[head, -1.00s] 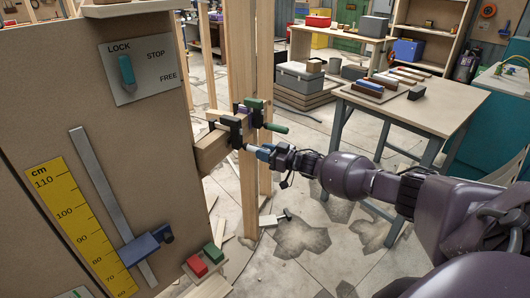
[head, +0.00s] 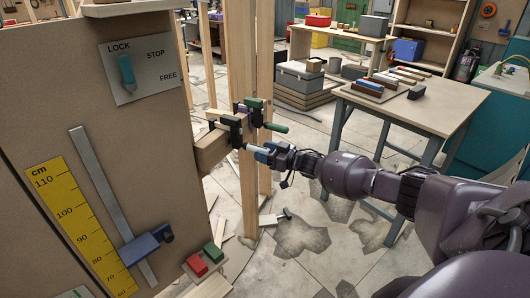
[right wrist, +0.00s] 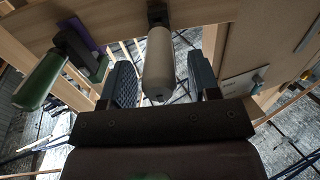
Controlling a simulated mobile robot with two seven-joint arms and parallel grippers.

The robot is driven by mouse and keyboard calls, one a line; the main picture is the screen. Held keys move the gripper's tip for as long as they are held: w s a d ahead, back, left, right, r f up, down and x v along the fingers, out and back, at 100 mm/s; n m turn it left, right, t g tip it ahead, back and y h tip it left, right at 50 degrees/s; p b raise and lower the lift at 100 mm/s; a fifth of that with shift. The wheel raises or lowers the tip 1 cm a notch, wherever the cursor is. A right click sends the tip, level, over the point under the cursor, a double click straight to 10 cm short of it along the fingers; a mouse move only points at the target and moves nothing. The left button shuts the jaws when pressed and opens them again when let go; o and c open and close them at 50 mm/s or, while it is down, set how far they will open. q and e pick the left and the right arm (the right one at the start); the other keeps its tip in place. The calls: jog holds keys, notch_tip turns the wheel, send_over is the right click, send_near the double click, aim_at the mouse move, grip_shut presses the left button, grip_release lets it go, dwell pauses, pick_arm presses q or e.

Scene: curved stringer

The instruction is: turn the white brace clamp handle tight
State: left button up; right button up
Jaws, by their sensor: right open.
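The white brace clamp handle (right wrist: 159,62) shows in the right wrist view as a pale rounded grip pointing toward the camera. My right gripper (right wrist: 161,72) is open, with one dark padded finger on each side of the handle and visible gaps between. In the head view the white handle (head: 249,148) is small, and my right gripper (head: 263,153) is at its near end. The dark brace clamp (head: 232,127) sits on a wooden beam end by the upright studs. My left gripper is not in view.
A second clamp with a green handle (head: 276,127) is close beside it; its green handle (right wrist: 42,82) also shows in the right wrist view. A large brown panel (head: 60,120) stands at left with a lever plate (head: 141,68). A workbench (head: 440,108) stands at right.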

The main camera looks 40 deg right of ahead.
jog(key=v, duration=1)
jog(key=shift+s+p, duration=0.3)
jog(key=shift+d, duration=0.15)
jog(key=shift+p+v, duration=0.4)
jog(key=shift+v, duration=0.5)
